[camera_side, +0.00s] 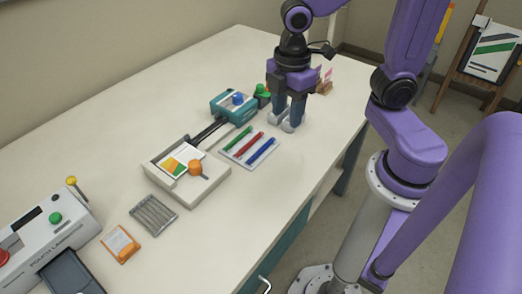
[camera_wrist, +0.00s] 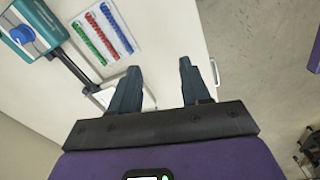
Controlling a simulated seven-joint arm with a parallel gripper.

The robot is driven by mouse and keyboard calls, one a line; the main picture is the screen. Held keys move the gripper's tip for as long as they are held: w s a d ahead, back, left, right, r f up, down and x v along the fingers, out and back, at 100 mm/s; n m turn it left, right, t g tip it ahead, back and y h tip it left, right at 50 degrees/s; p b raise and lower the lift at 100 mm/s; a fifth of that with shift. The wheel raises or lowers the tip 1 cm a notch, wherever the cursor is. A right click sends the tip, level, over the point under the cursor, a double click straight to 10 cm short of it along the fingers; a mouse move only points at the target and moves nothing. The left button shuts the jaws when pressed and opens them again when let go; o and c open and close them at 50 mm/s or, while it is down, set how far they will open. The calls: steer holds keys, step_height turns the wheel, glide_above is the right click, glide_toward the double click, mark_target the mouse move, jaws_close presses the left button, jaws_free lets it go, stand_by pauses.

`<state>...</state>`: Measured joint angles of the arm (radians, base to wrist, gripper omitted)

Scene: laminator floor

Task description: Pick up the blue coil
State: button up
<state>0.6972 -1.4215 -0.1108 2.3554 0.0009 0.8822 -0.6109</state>
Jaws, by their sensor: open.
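The blue coil (camera_side: 261,151) lies on a pale flat tray (camera_side: 236,161), at the right end of a row with a red coil (camera_side: 249,142) and a green coil (camera_side: 238,138). My gripper (camera_side: 289,122) points down over the table behind the tray, to the upper right of the coils. Its fingers are apart with nothing between them in the wrist view (camera_wrist: 160,68). The fingertips are clear of the coils.
A teal device with a blue knob (camera_side: 237,99) stands left of my gripper. A cream box with an orange knob (camera_side: 195,168) is left of the tray. A white laminator (camera_side: 40,236) stands at lower left. Table room is free in front of the tray.

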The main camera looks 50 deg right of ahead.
steer(key=w+d+f+n, duration=0.2)
steer(key=w+d+n, duration=0.1)
steer(key=w, duration=0.7)
glide_above(261, 149)
steer(key=f, duration=1.1)
steer(key=shift+w+d+f, duration=0.1)
steer(key=shift+w+f, duration=0.15)
steer(key=shift+f, duration=0.1)
steer(key=shift+s+f, duration=0.2)
steer(key=shift+f, duration=2.35)
jaws_close()
